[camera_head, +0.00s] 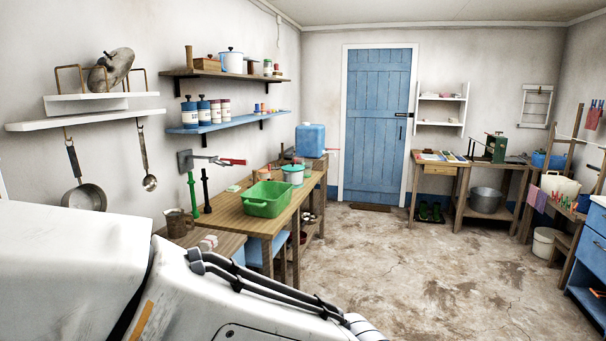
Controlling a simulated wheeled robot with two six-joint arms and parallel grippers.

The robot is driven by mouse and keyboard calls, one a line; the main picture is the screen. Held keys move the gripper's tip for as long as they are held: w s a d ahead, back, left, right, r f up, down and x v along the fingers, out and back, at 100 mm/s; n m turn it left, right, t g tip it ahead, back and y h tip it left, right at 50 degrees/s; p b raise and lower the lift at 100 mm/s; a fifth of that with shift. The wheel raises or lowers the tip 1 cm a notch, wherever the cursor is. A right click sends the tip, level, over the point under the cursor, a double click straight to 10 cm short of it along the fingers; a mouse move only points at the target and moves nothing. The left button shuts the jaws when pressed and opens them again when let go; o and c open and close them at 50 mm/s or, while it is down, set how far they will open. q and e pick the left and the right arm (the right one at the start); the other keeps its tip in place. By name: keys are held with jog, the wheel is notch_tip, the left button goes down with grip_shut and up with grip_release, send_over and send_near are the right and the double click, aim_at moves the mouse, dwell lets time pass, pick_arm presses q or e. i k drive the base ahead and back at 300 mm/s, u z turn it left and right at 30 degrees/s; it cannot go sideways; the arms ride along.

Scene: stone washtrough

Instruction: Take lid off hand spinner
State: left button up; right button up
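I cannot make out a hand spinner for certain. A small white tub with a teal lid (292,168) stands on the wooden bench at the left, behind a green basin, and its lid appears to be on. Neither gripper shows in the head view. A large white arm link of mine fills the lower left and hides the near end of the bench and the floor there.
The wooden bench (236,217) runs along the left wall with the green basin (267,199) and a blue canister (310,140). Shelves hang above it. A closed blue door (376,125) is at the back. A table with a green machine (494,147) stands at the back right. The middle floor is clear.

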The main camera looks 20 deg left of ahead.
aim_at(293, 168)
jog(key=z, duration=0.15)
jog(key=i, duration=4.6)
jog(key=u, duration=1.1)
jog(key=i, duration=1.8)
jog(key=u, duration=1.35)
jog(key=i, duration=0.85)
jog(key=u, duration=0.35)
